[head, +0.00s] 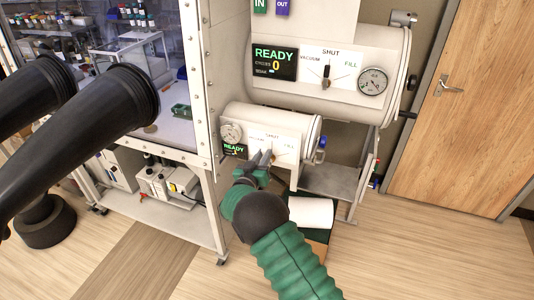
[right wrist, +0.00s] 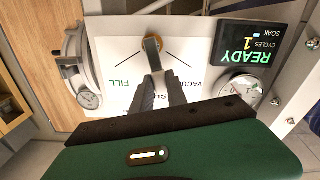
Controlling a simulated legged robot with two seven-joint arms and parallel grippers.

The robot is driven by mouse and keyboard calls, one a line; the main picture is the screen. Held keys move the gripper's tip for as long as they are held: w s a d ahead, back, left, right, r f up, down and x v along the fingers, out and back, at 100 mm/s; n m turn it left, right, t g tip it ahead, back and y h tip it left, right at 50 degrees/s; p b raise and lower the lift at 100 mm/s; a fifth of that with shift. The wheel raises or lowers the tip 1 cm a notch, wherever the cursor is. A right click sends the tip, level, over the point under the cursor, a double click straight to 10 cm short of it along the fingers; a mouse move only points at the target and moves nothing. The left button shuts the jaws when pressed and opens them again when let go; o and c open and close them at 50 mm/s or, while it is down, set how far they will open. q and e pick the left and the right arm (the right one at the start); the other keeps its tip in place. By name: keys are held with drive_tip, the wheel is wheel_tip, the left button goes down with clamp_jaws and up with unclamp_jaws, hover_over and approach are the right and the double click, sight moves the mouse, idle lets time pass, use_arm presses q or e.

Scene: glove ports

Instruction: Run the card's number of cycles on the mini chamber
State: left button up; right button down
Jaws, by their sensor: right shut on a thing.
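The mini chamber (head: 315,128) is the small white cylinder below the larger one. Its front panel (head: 284,147) has VACUUM, SHUT and FILL marks, a round gauge (head: 231,132) and a display (right wrist: 250,50). In the right wrist view the panel is upside down, and the display reads READY, CYCLES 1. My right gripper (right wrist: 158,88) is shut on the valve handle (right wrist: 153,56), which points roughly toward SHUT; the fingers partly cover that word. In the head view the right gripper (head: 262,160) covers the panel's middle. My left gripper is not in view. No card with a number is readable.
The large chamber (head: 385,45) above has its own READY display (head: 274,62) showing 0, and a valve at SHUT. Black gloves (head: 120,100) stick out from the glovebox at left. A white item (head: 311,212) lies below the mini chamber. Open floor lies at right, before a wooden door (head: 480,100).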

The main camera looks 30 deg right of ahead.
drive_tip(key=n, duration=0.2)
drive_tip(key=w+a+n+p, duration=0.1)
drive_tip(key=shift+w+n, duration=0.2)
drive_tip(key=shift+n, duration=0.2)
drive_tip(key=shift+w+a+f+n, duration=0.2)
drive_tip(key=shift+f+n, duration=0.1)
drive_tip(key=shift+n, duration=0.65)
drive_tip(key=shift+w+a+f+n, duration=0.2)
drive_tip(key=shift+w+f+n, duration=0.1)
drive_tip(key=shift+n, duration=0.6)
drive_tip(key=shift+w+a+f+n, duration=0.2)
drive_tip(key=shift+f+n, duration=0.1)
drive_tip(key=shift+n, duration=0.65)
drive_tip(key=c, duration=1.7)
unclamp_jaws()
drive_tip(key=o, duration=0.4)
drive_tip(key=shift+w+f, duration=0.1)
drive_tip(key=shift+f, duration=0.2)
drive_tip(key=shift+a, duration=0.1)
